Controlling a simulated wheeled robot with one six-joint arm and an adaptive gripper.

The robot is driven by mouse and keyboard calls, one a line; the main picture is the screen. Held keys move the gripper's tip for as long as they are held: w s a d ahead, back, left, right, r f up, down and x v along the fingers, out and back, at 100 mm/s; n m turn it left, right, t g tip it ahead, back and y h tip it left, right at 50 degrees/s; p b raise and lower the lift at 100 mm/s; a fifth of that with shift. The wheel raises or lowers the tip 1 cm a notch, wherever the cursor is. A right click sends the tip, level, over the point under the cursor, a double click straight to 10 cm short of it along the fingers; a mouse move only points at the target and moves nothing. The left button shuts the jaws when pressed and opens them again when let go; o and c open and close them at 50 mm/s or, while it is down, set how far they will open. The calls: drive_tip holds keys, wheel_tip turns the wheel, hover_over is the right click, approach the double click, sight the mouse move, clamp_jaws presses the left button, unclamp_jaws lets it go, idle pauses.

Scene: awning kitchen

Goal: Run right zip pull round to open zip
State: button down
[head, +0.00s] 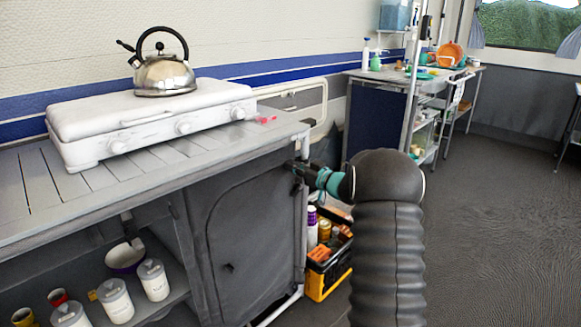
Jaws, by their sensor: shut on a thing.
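The grey fabric cabinet front (250,225) hangs under the slatted counter, with a curved zip line (218,215) running up its left side and over towards the top right. The panel looks closed and flat. My gripper (297,168) is at the panel's upper right corner, just under the counter edge, with its fingers against the fabric. It is shut on the right zip pull, which is too small and covered by the fingers to make out.
A white stove (150,120) with a steel kettle (163,77) stands on the counter (60,195). Open shelves at left hold jars (152,280). A yellow-black crate (325,275) of bottles stands right of the cabinet, close behind my arm. Floor at right is clear.

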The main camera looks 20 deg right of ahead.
drive_tip(key=shift+w+d+r, duration=0.1)
drive_tip(key=shift+d+r, duration=0.05)
drive_tip(key=shift+d, duration=0.05)
drive_tip(key=c, duration=1.2)
unclamp_jaws()
drive_tip(key=shift+d, duration=0.15)
drive_tip(key=v, duration=1.2)
